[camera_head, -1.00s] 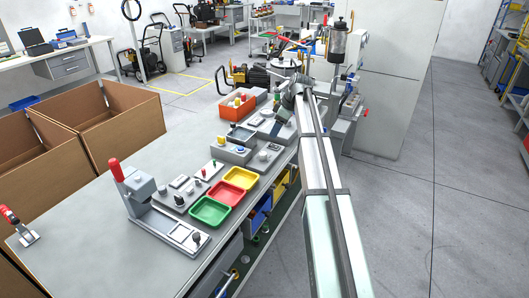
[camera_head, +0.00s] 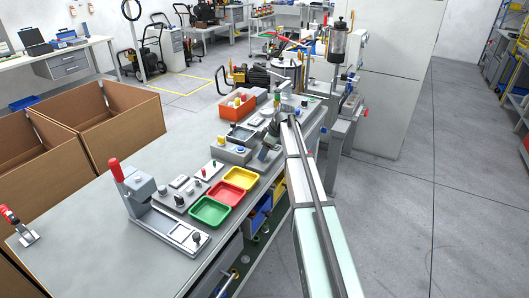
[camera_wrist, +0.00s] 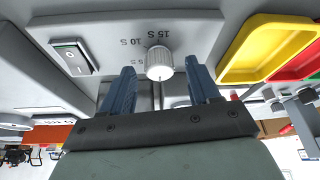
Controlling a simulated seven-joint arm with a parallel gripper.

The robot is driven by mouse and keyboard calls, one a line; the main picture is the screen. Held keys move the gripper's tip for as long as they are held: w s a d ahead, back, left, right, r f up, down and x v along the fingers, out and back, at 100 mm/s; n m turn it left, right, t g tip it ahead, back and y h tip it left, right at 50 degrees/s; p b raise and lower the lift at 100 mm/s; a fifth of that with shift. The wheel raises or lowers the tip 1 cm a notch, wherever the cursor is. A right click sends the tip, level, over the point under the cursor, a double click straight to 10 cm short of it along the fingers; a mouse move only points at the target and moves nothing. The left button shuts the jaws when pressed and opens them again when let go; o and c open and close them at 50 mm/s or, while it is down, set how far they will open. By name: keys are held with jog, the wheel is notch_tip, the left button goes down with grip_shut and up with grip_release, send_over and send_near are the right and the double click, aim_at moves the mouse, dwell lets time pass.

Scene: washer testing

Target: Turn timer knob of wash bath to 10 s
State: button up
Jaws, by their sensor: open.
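The timer knob (camera_wrist: 159,63), pale and ribbed, stands out from a grey panel (camera_wrist: 100,40) in the wrist view. My gripper (camera_wrist: 160,68) is open, with one blue finger on each side of the knob and a visible gap between each finger and the knob. In the head view my gripper (camera_head: 272,132) is over the table's right edge, and the knob is too small to make out there.
A blue-button box (camera_head: 238,150) stands near my gripper.

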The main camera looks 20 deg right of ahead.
jog(key=shift+f, duration=0.3)
jog(key=shift+c, duration=0.2)
jog(key=c, duration=1)
